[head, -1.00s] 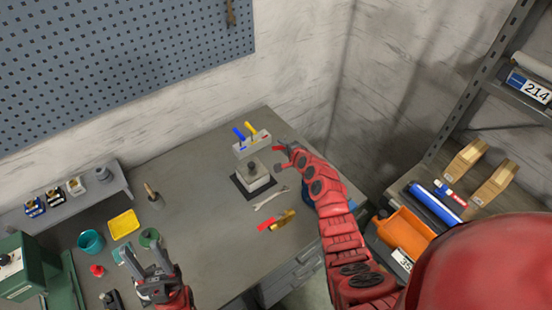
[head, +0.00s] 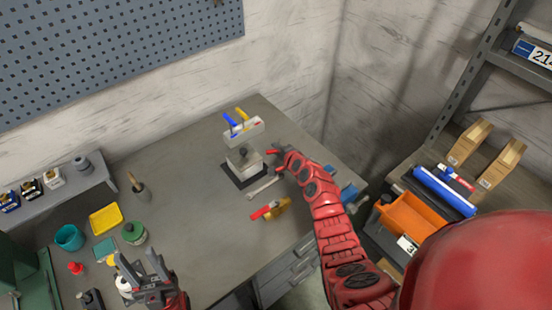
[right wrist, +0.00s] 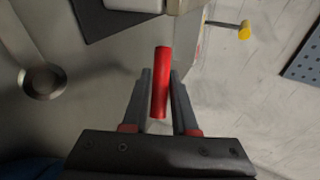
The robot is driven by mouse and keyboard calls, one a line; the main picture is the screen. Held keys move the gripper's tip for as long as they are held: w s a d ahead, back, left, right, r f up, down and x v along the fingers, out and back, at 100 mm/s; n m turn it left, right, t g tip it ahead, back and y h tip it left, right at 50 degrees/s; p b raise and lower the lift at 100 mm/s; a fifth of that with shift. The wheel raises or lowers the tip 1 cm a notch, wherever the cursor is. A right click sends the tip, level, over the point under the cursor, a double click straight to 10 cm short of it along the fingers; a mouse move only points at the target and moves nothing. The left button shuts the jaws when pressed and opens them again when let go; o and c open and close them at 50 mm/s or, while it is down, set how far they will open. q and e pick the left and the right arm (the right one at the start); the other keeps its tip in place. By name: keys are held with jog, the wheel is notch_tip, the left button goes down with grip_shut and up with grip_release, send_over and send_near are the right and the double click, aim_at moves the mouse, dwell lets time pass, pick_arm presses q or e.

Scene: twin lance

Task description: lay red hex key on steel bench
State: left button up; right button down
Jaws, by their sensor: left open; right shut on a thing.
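The red hex key (right wrist: 160,82) shows as a red bar between the fingers of my right gripper (right wrist: 160,100), which is shut on it. In the head view my right gripper (head: 277,156) is over the right part of the steel bench (head: 190,215), to the right of the grey square-based block. I cannot tell the key's exact height above the bench. My left gripper (head: 137,258) is open and empty over the bench's front left.
A pale holder (head: 243,131) with blue and yellow handles stands at the back. The grey block (head: 244,160), a wrench (head: 264,187) and a red-and-brass tool (head: 278,208) lie near my right gripper. Tubs and a yellow tray (head: 105,219) stand left. The bench middle is clear.

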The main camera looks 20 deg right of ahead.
jog(key=c, duration=0.9)
grip_release()
jog(key=shift+o, duration=0.2)
jog(key=shift+s+d+r+p, duration=0.1)
jog(key=shift+s+r+p, duration=0.05)
jog(key=shift+r+p, duration=0.15)
jog(key=p+v, duration=0.6)
jog(key=shift+s+r, duration=0.1)
jog(key=shift+s, duration=0.15)
jog(key=shift+s+r, duration=0.1)
jog(key=shift+s, duration=0.4)
